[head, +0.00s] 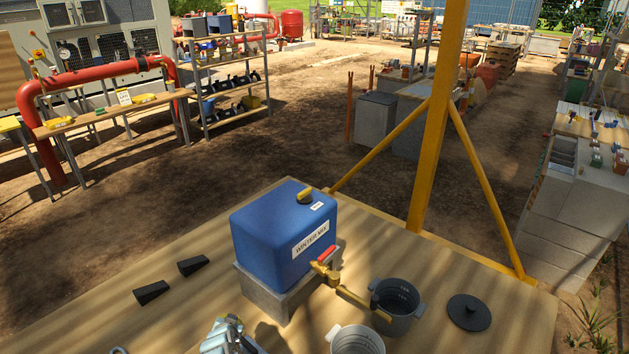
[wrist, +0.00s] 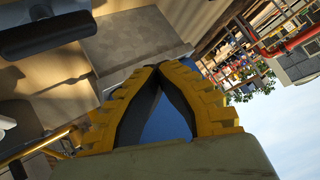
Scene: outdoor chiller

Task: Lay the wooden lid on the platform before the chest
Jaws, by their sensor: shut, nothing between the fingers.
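My gripper (wrist: 160,68) has yellow ridged fingers. In the wrist view they meet at the tips with nothing between them. A grey slab-like surface (wrist: 128,42) lies beyond the tips. I cannot make out the wooden lid in either view. A wooden platform (head: 190,240) fills the lower part of the head view. I cannot tell which thing is the chest. A grey box (head: 376,118) stands on the dirt beyond the platform, and a larger pale grey block unit (head: 565,215) stands at the right.
On the platform a blue tank (head: 268,245) with a brass tap (head: 325,272) sits on a grey block. Beside it are a grey bucket (head: 405,325), a black disc (head: 469,312) and two black wedges (head: 151,292). A yellow post (head: 436,120) rises at the platform's far edge.

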